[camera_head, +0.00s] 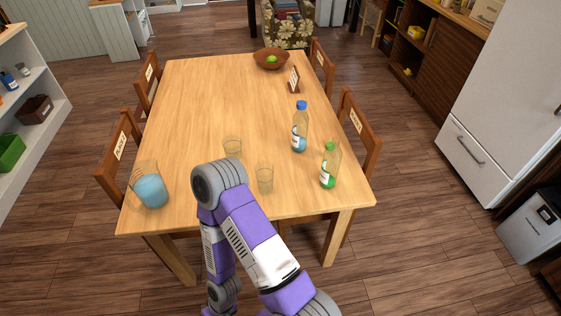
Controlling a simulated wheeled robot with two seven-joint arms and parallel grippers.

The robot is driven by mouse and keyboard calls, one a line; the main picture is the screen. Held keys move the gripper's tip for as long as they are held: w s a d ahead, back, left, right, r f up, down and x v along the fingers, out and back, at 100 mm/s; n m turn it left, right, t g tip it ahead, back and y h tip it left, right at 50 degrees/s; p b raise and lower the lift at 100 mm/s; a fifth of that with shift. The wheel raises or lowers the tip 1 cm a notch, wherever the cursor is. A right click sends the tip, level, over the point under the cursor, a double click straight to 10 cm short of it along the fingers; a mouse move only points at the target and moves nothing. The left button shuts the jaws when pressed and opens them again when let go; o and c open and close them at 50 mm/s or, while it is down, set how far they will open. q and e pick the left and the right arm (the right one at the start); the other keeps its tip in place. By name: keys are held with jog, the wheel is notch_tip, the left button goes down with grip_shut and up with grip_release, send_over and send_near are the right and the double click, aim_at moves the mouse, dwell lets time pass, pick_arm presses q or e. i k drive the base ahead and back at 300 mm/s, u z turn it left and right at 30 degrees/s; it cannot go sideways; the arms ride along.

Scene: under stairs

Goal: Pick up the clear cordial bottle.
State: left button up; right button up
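Two see-through bottles stand upright on the right part of the wooden table (200,100). One bottle has a blue cap (300,127) and a pale label. The other has a green cap (330,166), a label and a green lower part, and stands nearer the front right corner. I cannot tell from the labels which one is the cordial. One of my purple and white arms reaches up from the bottom over the table's front edge, left of both bottles and apart from them. Neither gripper shows.
Two empty glasses, one farther back (232,146) and one nearer (265,178), stand left of the bottles. A clear vessel with blue contents (150,189) is at the front left. A brown bowl (271,59) and small sign (294,80) stand farther back. Chairs flank the table.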

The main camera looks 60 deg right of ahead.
aim_at(332, 155)
jog(key=u, duration=0.1)
jog(key=k, duration=0.9)
jog(key=z, duration=1.25)
jog(key=i, duration=0.2)
